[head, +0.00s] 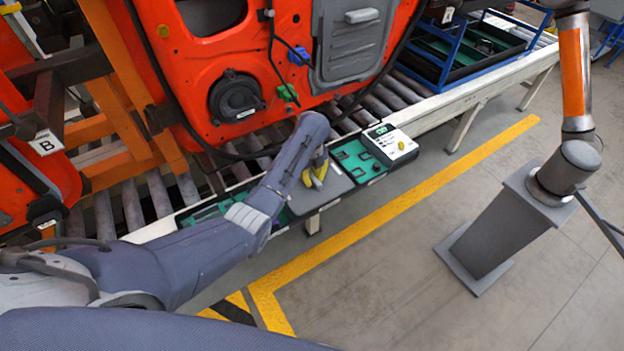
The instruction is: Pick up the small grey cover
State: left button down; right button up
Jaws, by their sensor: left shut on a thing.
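My left gripper (315,178) has yellow fingers and is over the middle of the parts tray in the head view. It is shut on a small light-grey piece, which I take to be the small grey cover (317,182); the fingers hide much of it. A flat dark-grey panel (335,190) lies just below the fingers, and I cannot tell whether the held piece touches it. The tray has green inserts (352,160) on both sides of this panel. My right gripper is not in view.
An orange door (300,75) with a black speaker and a grey panel hangs close behind the tray. Roller conveyor (410,90) runs behind. A grey pedestal (505,220) carries an orange-grey arm.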

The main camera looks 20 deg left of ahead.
aim_at(312, 175)
pick_arm(q)
notch_tip(312, 175, up, 9)
jog(key=shift+r, duration=0.4)
jog(key=n, duration=0.1)
jog(key=d+n, duration=0.1)
jog(key=n, duration=0.1)
jog(key=shift+w, duration=0.2)
jog(key=w+d+r+n, duration=0.2)
jog(key=d+r+n, duration=0.9)
jog(key=d+n, duration=0.15)
jog(key=s+d+r+n, duration=0.6)
jog(key=s+r, duration=0.1)
jog(key=s+a+f+n, duration=0.2)
jog(key=s+a, duration=0.1)
jog(key=s, duration=0.4)
jog(key=s+a+f+n, duration=0.1)
jog(key=s+a+n, duration=0.15)
jog(key=s, duration=0.45)
jog(key=s+a, duration=0.2)
jog(key=a, duration=1.3)
jog(key=shift+s+r, duration=0.3)
jog(key=shift+r, duration=0.1)
